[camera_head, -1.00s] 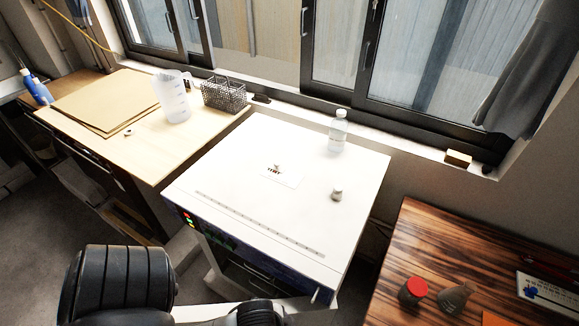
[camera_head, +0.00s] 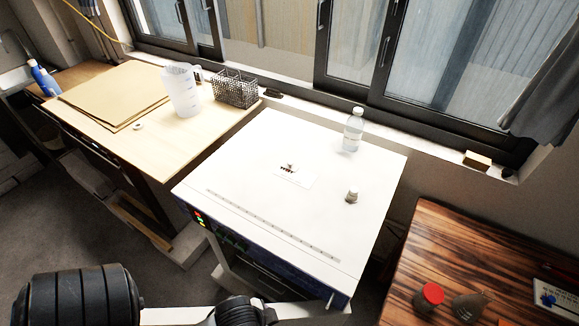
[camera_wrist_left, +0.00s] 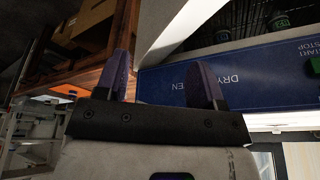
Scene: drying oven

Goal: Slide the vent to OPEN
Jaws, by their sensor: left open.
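The white drying oven (camera_head: 240,165) stands in the middle of the head view. On its top is a small pale plate with dark lettering, the vent plate (camera_head: 299,180), with a small knob (camera_head: 290,167) at its back edge. Whether the vent is open or closed is too small to tell. My left gripper (camera_wrist_left: 161,82) shows in the left wrist view with its two fingers apart and nothing between them. It is near the oven's blue front panel (camera_wrist_left: 225,82), lettered "DRY…EN", well away from the vent plate. My right gripper is not in view.
On the oven top are a clear bottle (camera_head: 353,130), a small grey cylinder (camera_head: 351,195) and a ruler-like strip (camera_head: 270,224). A light wooden table (camera_head: 150,145) with a jug (camera_head: 181,92) and wire basket (camera_head: 235,88) stands left; a dark wooden table (camera_head: 450,240) stands right.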

